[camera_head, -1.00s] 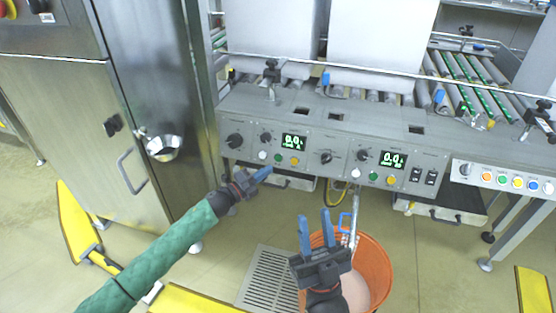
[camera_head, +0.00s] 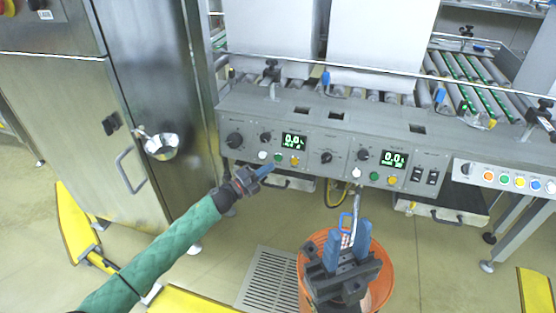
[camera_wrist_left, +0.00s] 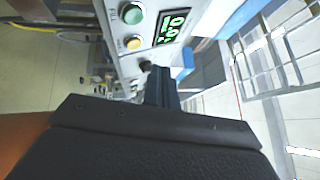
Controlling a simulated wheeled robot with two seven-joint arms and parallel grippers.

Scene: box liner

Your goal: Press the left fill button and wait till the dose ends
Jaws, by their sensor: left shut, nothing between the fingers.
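The left dosing panel carries a lit display (camera_head: 294,141), a white button (camera_head: 263,155), a green button (camera_head: 278,157) and a yellow button (camera_head: 295,161). In the left wrist view the green button (camera_wrist_left: 132,13), yellow button (camera_wrist_left: 133,43) and display (camera_wrist_left: 172,30) sit at the top. My left gripper (camera_head: 266,171) is shut and empty, its blue tips just below the green button in the head view. Contact with a button cannot be told.
A right panel has its own display (camera_head: 394,159) and buttons. A floor grate (camera_head: 267,279) lies beside the bucket. Yellow floor barriers (camera_head: 75,225) stand at lower left.

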